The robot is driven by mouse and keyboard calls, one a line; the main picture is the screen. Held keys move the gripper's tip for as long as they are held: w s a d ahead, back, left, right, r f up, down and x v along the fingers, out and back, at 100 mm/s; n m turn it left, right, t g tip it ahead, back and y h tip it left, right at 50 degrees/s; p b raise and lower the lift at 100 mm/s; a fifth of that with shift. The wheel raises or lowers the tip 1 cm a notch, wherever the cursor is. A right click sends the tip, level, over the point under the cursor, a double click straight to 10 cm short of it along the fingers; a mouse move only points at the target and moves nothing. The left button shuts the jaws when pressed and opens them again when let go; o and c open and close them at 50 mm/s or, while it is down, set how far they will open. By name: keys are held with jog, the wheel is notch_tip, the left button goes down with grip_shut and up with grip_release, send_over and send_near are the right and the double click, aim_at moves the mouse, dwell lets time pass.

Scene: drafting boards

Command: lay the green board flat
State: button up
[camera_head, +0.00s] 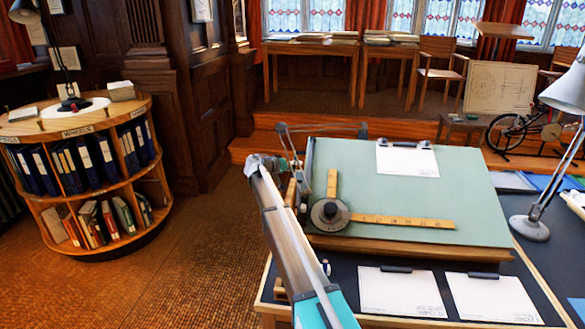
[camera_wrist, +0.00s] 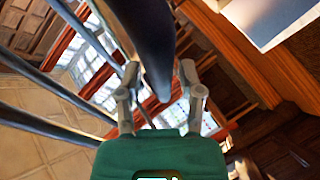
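The green board (camera_head: 440,205) rests on a dark-topped desk in the head view and appears tilted, its far edge higher than its near edge. A drafting head (camera_head: 330,214) with two yellow rulers (camera_head: 400,221) and a clipped white sheet (camera_head: 407,160) lie on it. My gripper (camera_head: 257,164) is beyond the board's left edge, small and partly unclear there. In the wrist view my gripper (camera_wrist: 160,70) has its fingers apart. A dark, blurred bar (camera_wrist: 150,45) reaches between them, with gaps on both sides. I cannot tell which part it is.
Grey linkage arms (camera_head: 290,145) stand at the board's left and back edges. A lamp (camera_head: 530,228) stands right of the board. Two white sheets (camera_head: 400,292) lie in front. A round bookcase (camera_head: 85,180) stands left, with open floor (camera_head: 195,245) between.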

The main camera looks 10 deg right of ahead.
jog(key=shift+a, duration=0.15)
jog(key=shift+c, duration=0.2)
jog(key=c, duration=0.4)
jog(key=shift+a+r+p, duration=0.35)
jog(key=shift+p, duration=0.25)
grip_shut()
jog(key=a+r+m+y+p, duration=0.3)
jog(key=a+r+m+p, duration=0.4)
jog(key=p, duration=0.5)
jog(key=d+r+m+g+y+p, duration=0.1)
jog(key=d+r+m+p, duration=0.8)
jog(key=p, duration=0.4)
notch_tip(320, 180, up, 3)
jog(key=shift+d+f+g+y, duration=0.2)
jog(key=shift+d+g+y, duration=0.2)
jog(key=shift+d, duration=0.3)
jog(key=shift+a+f, duration=0.1)
